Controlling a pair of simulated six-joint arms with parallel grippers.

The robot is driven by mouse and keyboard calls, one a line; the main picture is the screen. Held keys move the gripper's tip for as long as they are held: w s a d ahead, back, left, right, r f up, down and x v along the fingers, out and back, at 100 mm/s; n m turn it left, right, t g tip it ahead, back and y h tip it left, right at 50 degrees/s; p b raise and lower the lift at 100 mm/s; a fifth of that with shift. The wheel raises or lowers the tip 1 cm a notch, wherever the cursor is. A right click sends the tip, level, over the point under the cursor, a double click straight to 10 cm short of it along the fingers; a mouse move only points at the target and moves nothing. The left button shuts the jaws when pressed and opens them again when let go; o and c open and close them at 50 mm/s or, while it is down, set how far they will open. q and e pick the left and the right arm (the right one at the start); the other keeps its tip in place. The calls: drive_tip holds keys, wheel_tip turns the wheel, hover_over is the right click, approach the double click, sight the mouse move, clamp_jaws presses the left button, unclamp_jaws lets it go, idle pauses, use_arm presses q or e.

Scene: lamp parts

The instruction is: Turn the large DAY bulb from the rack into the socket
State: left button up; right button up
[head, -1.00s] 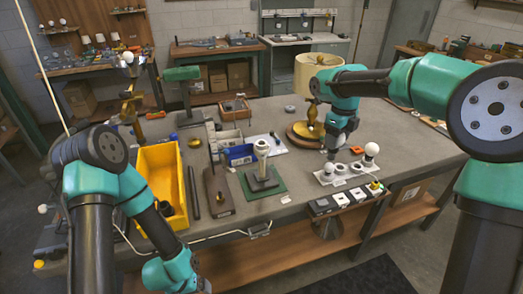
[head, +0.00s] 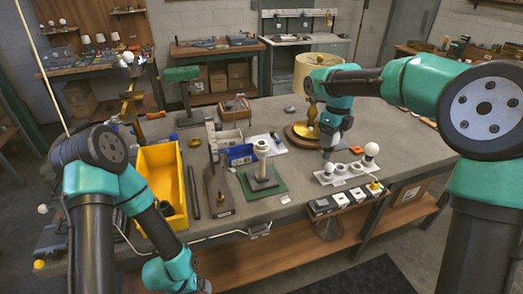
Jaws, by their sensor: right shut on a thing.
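The white bulb rack (head: 345,180) stands near the table's front edge, right of centre. A large round white bulb (head: 371,149) stands at its right end. My right gripper (head: 327,157) points down at the rack's left end and is shut on a small-looking white bulb (head: 329,168), mostly hidden by the fingers. I cannot read any label on either bulb.
A brass lamp with a cream shade (head: 318,72) stands behind my right gripper. A yellow bin (head: 178,163), a blue box (head: 240,154) and a brown board (head: 218,190) are left of the socket.

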drive_tip(key=w+a, duration=0.5)
drive_tip(key=a, duration=0.6)
drive_tip(key=shift+a, duration=0.15)
idle(6.8)
